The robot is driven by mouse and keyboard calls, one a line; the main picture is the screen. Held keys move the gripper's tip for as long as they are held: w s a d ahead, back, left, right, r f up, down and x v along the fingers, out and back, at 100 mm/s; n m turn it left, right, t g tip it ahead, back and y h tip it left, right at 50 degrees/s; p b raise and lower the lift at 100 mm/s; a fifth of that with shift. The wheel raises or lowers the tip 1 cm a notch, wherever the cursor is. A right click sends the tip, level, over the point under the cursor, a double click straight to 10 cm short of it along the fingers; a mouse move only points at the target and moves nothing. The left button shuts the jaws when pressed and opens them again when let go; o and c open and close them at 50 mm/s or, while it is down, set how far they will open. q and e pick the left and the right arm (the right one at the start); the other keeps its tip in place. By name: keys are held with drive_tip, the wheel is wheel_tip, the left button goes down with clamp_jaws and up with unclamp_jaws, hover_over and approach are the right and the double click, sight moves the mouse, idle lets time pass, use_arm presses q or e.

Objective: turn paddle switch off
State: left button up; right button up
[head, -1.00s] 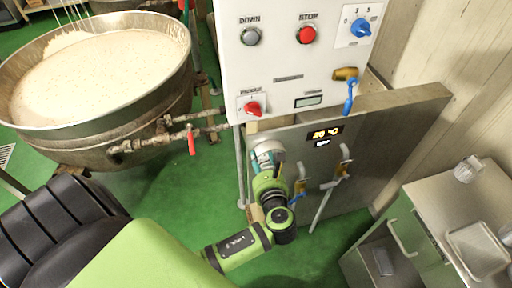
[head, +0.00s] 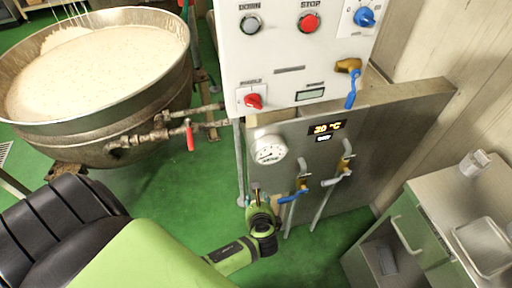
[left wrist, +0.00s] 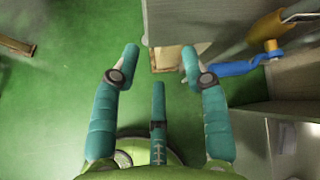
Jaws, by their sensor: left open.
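The paddle switch (head: 253,101) is a red knob on a small white plate labelled PADDLE. It sits at the lower left of the white control panel (head: 285,50) in the head view. Its exact setting is too small to read. My left gripper (left wrist: 161,60) is open and empty in the left wrist view, its teal fingers spread over the green floor. In the head view my left arm's green wrist (head: 262,222) is well below the switch, apart from it, and the fingers are hardly visible. My right gripper is not in view.
A steel kettle (head: 95,138) of pale mass stands left, with a red-handled valve (head: 190,137) on its pipe. Below the panel are a gauge (head: 268,149), a display (head: 326,128) and blue-handled valves (head: 293,196). A cabinet (head: 450,215) stands right. Green floor lies between.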

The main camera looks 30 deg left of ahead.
use_arm(q)
drive_tip(key=shift+s+d+f+n+g, duration=0.15)
drive_tip(key=shift+s+f, duration=0.15)
drive_tip(key=shift+f, duration=0.35)
drive_tip(key=shift+s+a+f+n+g, duration=0.15)
drive_tip(key=shift+s+f, duration=0.1)
drive_tip(key=shift+f, duration=0.4)
drive_tip(key=shift+d, duration=0.1)
